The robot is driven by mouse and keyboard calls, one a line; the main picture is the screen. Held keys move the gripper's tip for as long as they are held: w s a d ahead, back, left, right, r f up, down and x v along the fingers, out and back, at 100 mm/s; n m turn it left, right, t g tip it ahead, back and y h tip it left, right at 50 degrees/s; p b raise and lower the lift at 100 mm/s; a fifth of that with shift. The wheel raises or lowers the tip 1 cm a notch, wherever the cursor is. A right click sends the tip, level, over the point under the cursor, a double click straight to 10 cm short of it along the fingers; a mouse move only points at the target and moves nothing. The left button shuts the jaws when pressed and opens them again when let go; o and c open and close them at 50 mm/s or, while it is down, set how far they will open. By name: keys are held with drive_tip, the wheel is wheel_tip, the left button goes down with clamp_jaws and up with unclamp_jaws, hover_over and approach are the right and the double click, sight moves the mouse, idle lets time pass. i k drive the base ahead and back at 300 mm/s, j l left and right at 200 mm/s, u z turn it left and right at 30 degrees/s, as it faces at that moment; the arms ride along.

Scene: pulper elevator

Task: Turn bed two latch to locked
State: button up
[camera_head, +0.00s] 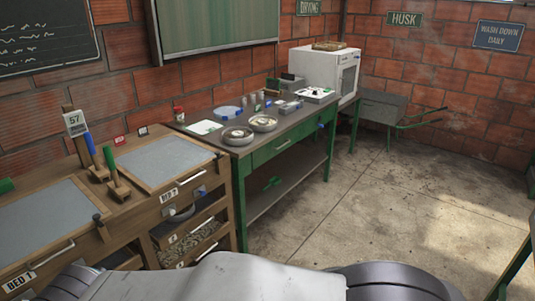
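The wooden bench at left carries two grey-topped beds. The bed labelled BED 2 (163,160) is the farther one, with its label (169,195) on the front face. A small dark piece (218,156) sits at its right front corner and may be the bed two latch; it is too small to tell whether it is locked. A similar dark piece (101,228) is at the right end of the BED 1 bed (40,222). My gripper is not in view.
A wooden block with green and blue handles (110,170) stands between the beds. A green table (285,140) with bowls and trays adjoins at right. A white cabinet (325,70) and a wheelbarrow (385,108) stand beyond. The concrete floor (380,205) at right is clear.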

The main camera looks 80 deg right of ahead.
sight(217, 153)
drive_tip(key=z, duration=2.2)
